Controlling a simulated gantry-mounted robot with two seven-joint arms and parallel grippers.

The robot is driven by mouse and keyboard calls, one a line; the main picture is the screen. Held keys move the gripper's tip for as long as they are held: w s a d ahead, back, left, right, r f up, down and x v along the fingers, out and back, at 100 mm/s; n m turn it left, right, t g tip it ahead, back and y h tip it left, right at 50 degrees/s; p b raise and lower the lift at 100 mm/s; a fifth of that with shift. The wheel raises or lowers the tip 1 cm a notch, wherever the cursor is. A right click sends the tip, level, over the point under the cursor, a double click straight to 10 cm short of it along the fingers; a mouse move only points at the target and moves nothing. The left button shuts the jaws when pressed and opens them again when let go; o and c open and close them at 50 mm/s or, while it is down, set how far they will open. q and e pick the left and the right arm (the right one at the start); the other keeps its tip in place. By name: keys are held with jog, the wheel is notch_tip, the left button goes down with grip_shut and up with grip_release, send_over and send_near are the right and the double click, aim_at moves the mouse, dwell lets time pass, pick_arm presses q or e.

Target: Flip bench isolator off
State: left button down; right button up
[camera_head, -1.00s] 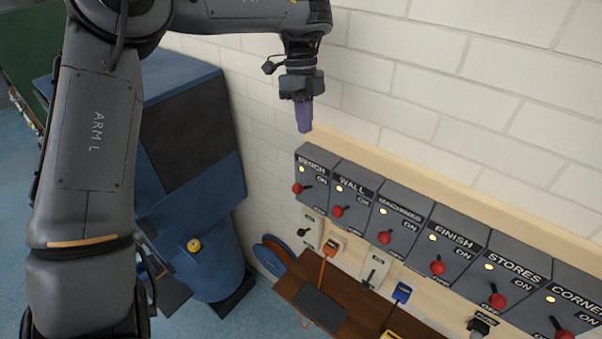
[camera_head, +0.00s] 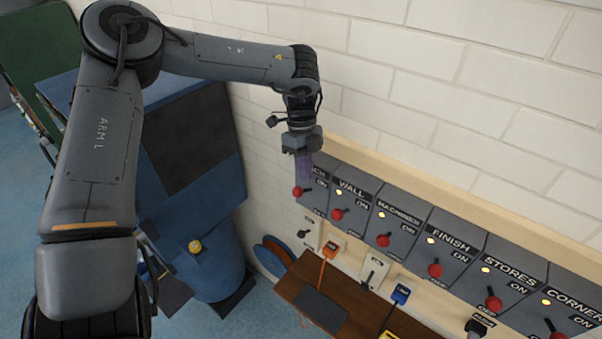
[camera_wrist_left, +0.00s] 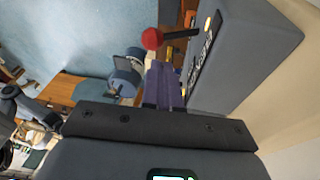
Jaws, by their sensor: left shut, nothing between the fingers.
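The bench isolator (camera_head: 315,193) is the grey box at the left end of a row on the wall. Its red-knobbed lever (camera_head: 299,192) sticks out from its face. My left gripper (camera_head: 302,183) points down just above this lever, and its purple fingers cover part of the BENCH label. In the left wrist view, the shut, empty fingers (camera_wrist_left: 163,80) lie alongside the box (camera_wrist_left: 240,50), apart from the red knob (camera_wrist_left: 152,39). A lit lamp (camera_wrist_left: 207,23) shows on the box there. My right gripper is not in view.
Similar isolators run rightward, starting with WALL (camera_head: 352,197) and MACHINES (camera_head: 397,222), each with a red knob. A wooden bench (camera_head: 295,286) and small switches lie below. A blue machine (camera_head: 195,165) stands left. The white wall (camera_head: 450,70) is close behind my gripper.

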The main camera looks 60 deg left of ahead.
aim_at(304, 191)
pick_arm(q)
jog(key=shift+s+f+p, duration=0.15)
jog(key=shift+s+f, duration=0.15)
jog(key=shift+f, duration=0.25)
jog(key=shift+s+f+p, duration=0.15)
jog(key=shift+s+f, duration=0.1)
jog(key=shift+f, duration=0.3)
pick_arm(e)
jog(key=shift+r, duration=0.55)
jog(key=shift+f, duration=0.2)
